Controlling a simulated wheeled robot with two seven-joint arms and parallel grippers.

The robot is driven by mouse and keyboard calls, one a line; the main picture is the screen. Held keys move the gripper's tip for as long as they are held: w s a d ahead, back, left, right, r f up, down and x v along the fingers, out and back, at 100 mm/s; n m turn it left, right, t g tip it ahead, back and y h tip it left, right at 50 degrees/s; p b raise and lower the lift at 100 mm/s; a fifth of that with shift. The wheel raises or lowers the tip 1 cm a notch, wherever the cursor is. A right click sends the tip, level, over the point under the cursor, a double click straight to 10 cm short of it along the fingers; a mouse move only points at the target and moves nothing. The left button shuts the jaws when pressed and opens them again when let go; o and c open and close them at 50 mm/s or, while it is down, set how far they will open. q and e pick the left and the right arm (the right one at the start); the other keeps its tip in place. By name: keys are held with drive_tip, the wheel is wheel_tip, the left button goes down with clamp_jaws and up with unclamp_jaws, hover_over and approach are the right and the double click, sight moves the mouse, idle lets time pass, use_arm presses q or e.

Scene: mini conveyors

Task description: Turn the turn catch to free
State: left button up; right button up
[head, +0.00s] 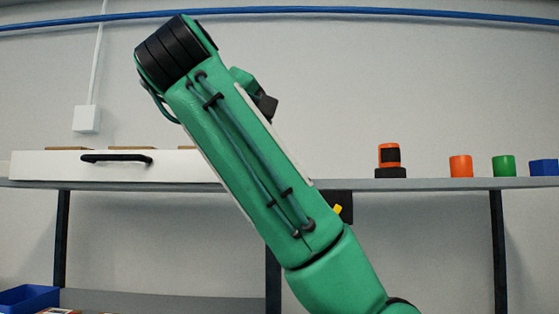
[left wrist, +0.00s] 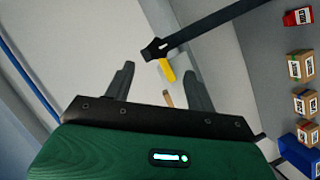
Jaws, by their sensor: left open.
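The yellow turn catch (left wrist: 167,71) shows in the left wrist view, beside the end of a dark bar (left wrist: 205,32). In the head view a small yellow part (head: 337,209) shows by a dark plate (head: 343,199) under the shelf, partly behind a green arm of mine. My left gripper (left wrist: 159,72) is open and empty in the left wrist view. The catch appears beyond its fingertips, nearer the right finger; I cannot tell the distance, and no contact shows. My right gripper is not in view.
The shelf (head: 430,184) holds a white drawer front (head: 50,165) with a black handle, an orange-and-black button (head: 389,157), orange and green cylinders and a blue bin (head: 543,167). Another blue bin (head: 27,298) is low left. Several small boxes (left wrist: 301,65) line the wrist view's right side.

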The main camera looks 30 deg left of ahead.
use_arm(q)
drive_tip(key=shift+r+p+x, duration=0.1)
drive_tip(key=shift+p+x, duration=1.35)
drive_tip(key=shift+x, duration=1.6)
drive_tip(key=shift+r+p+x, duration=0.15)
drive_tip(key=shift+p+x, duration=1.3)
drive_tip(key=shift+x, duration=1.6)
drive_tip(key=shift+w+a+f, duration=0.25)
drive_tip(key=shift+w, duration=0.35)
clamp_jaws()
